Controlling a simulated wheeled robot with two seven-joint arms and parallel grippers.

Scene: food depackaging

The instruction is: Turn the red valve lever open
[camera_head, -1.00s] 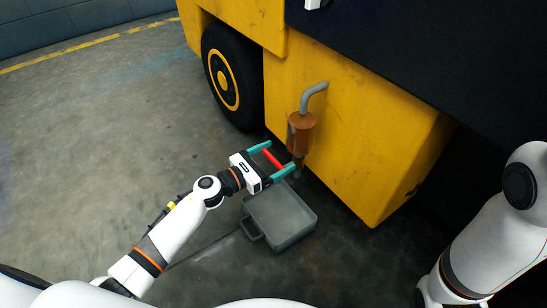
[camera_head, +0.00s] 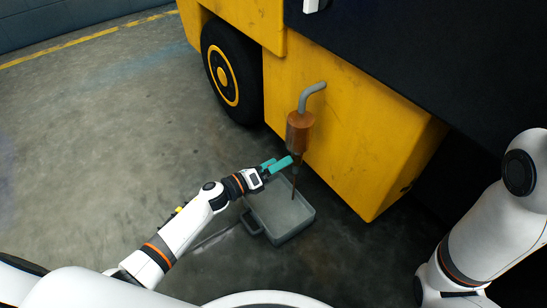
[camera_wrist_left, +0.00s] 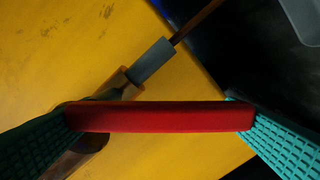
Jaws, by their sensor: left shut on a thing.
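The red valve lever (camera_wrist_left: 160,117) lies straight across the left wrist view, with a teal finger of my left gripper (camera_head: 280,163) against each end. My gripper is shut on it. In the head view the lever is hidden by the fingers. The copper-brown valve body (camera_head: 299,133) hangs from a grey bent pipe (camera_head: 312,90) on the yellow machine, just above the gripper. In the left wrist view a grey spout (camera_wrist_left: 152,62) shows, with a thin brown stream (camera_wrist_left: 195,22) coming from it. The stream also shows in the head view (camera_head: 293,188). My right gripper is out of view.
A grey open pan (camera_head: 308,223) with a handle stands on the floor below the valve, and the stream falls into it. The yellow machine (camera_head: 365,150) and its black wheel (camera_head: 212,45) are behind. The floor at the left is clear.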

